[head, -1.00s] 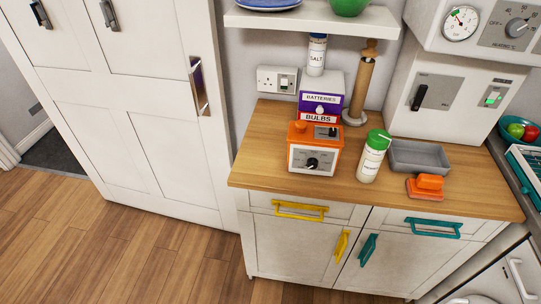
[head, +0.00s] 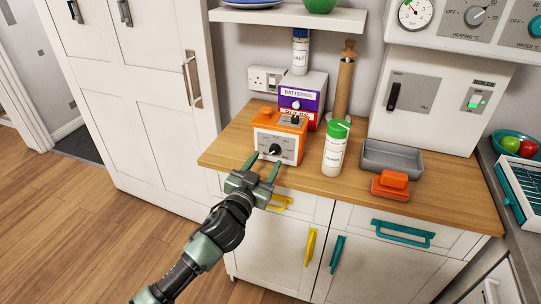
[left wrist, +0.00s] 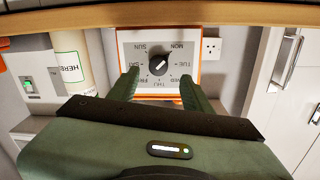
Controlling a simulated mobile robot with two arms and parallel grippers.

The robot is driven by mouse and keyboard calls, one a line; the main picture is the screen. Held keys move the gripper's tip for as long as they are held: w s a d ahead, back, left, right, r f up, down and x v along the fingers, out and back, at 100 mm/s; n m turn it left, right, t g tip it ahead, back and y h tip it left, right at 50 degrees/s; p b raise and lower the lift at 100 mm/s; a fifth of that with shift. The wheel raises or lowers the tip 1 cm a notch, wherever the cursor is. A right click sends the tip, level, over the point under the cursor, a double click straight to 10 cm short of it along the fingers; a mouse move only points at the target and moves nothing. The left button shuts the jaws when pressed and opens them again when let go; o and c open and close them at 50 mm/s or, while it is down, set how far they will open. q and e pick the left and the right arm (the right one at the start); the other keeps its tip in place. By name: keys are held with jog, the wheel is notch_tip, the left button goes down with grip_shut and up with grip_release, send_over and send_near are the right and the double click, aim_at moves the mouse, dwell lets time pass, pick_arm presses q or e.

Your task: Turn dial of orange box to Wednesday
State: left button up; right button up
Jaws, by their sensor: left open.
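The orange box (head: 279,134) stands on the wooden counter, its grey-white front panel facing me. A black dial (head: 275,150) sits on this panel. In the left wrist view, which is upside down, day labels ring the dial (left wrist: 158,64); MON, TUE and SUN read clearly. A white mark on the dial slants toward MON there. My left gripper (head: 264,165) is open just in front of the panel, below the dial in the head view. In the left wrist view its fingers (left wrist: 160,80) reach to either side of the dial, without visibly gripping it. My right gripper is out of view.
A green-capped jar (head: 336,148) stands right of the box, with a grey tray (head: 392,157) and an orange brush-like block (head: 390,185) beyond. Purple and red boxes (head: 303,98) stand behind. Drawers and handles are below the counter edge.

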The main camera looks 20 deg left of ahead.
aim_at(274, 151)
pick_arm(q)
jog(key=w, duration=0.3)
jog(key=shift+w+d, duration=0.3)
jog(key=shift+w, duration=0.4)
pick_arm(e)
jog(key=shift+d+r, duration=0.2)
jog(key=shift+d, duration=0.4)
pick_arm(q)
grip_shut()
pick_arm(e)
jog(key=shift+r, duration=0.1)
